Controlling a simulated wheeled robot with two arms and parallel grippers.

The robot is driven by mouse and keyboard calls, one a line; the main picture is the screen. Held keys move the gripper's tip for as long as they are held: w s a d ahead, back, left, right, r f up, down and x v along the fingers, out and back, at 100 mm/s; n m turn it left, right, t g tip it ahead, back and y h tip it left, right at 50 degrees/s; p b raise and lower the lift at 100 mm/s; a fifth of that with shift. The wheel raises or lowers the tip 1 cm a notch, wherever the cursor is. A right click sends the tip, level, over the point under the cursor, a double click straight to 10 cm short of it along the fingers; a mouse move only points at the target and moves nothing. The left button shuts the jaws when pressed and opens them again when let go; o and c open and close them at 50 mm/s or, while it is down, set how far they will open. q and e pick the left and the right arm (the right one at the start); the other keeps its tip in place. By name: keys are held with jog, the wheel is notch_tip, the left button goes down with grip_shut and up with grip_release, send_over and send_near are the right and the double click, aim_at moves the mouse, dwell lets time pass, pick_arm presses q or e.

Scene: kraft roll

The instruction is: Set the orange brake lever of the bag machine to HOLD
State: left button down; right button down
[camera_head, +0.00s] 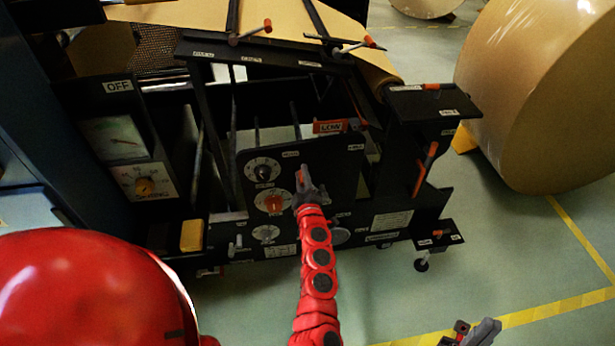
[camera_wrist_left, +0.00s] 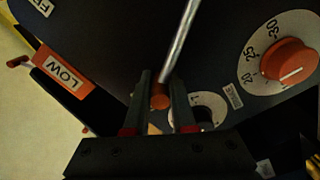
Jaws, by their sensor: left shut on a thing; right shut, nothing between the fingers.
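The bag machine's black front panel (camera_head: 330,165) carries several dials. My left gripper (camera_head: 305,184) is at this panel, right of the orange-knobbed dial (camera_head: 273,202). In the left wrist view, its fingers (camera_wrist_left: 160,98) are shut on a lever with a silver rod (camera_wrist_left: 180,40) and a round orange end (camera_wrist_left: 160,101). I cannot read a BRAKE or HOLD mark by this lever, so its setting is unclear. My right gripper (camera_head: 480,332) is shut and empty at the bottom edge, over the floor.
An orange LOW plate (camera_head: 330,127) is on the machine above the panel. Orange-ended levers (camera_head: 425,168) stand at the right side and on top (camera_head: 250,33). A large kraft roll (camera_head: 540,90) is at the right. The floor (camera_head: 510,250) in front is free.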

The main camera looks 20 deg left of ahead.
pick_arm(q)
jog(key=shift+f+n, duration=0.2)
jog(key=shift+n, duration=0.1)
jog(key=c, duration=0.8)
grip_release()
jog(key=shift+a, duration=0.1)
jog(key=shift+o, duration=0.2)
jog(key=shift+s, duration=0.1)
jog(key=v, duration=1.7)
jog(key=shift+p, duration=0.45)
jog(key=shift+s, duration=0.1)
